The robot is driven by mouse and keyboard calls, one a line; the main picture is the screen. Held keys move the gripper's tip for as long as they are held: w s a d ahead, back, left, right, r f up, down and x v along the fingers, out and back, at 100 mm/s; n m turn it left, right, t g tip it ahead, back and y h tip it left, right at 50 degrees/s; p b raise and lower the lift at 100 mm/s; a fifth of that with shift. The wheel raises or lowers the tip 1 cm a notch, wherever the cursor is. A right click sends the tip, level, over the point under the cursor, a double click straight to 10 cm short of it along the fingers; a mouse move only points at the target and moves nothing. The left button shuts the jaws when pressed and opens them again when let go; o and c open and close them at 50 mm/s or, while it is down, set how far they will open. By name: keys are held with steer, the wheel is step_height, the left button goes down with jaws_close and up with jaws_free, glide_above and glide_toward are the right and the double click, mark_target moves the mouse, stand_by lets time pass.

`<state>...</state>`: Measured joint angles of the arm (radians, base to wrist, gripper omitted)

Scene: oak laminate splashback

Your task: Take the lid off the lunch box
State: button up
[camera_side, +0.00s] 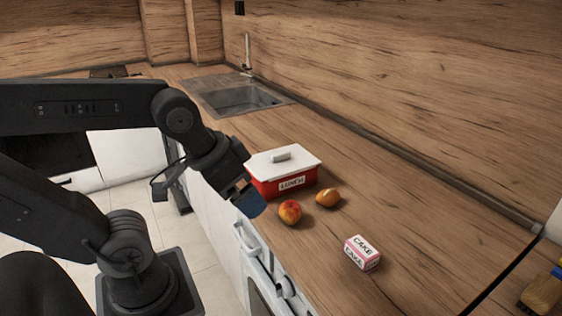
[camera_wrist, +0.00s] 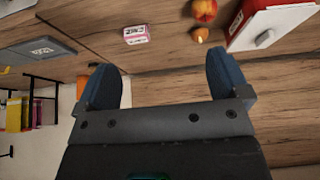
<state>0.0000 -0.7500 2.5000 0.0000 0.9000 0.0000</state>
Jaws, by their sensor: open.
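The lunch box (camera_side: 284,181) is red with a "LUNCH" label and stands on the wooden counter. Its white lid (camera_side: 296,160) lies on top, with a light handle (camera_side: 281,156) in the middle. In the wrist view the lid (camera_wrist: 275,28) shows at the upper right, with part of the red box (camera_wrist: 247,12) beside it. My gripper (camera_side: 248,201) is in front of the box's left end in the side view, apart from the handle. In the wrist view its two blue fingers (camera_wrist: 166,88) are spread wide with nothing between them.
A peach (camera_side: 290,212), an orange-yellow fruit (camera_side: 327,198) and a small cake box (camera_side: 362,253) lie on the counter (camera_side: 420,240) near the lunch box. A sink (camera_side: 238,98) is behind. The wooden splashback (camera_side: 420,80) bounds the counter's far side.

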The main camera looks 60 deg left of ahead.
steer(key=w+a+r+n+g+y, duration=0.25)
steer(key=w+a+n, duration=0.2)
steer(key=w, duration=0.25)
steer(key=n+g+y, duration=0.3)
steer(key=n+y, duration=0.1)
steer(key=n, duration=1)
glide_above(281, 153)
steer(key=d, duration=0.3)
steer(key=shift+m+h, duration=0.25)
steer(key=f, duration=0.8)
steer(key=shift+w+f, duration=0.15)
steer(key=shift+w, duration=0.05)
steer(key=shift+s+x, duration=0.1)
steer(key=shift+x, duration=1.45)
steer(key=shift+s+x, duration=0.15)
steer(key=shift+x, duration=1.35)
steer(key=shift+d+f, duration=0.1)
steer(key=shift+d, duration=0.1)
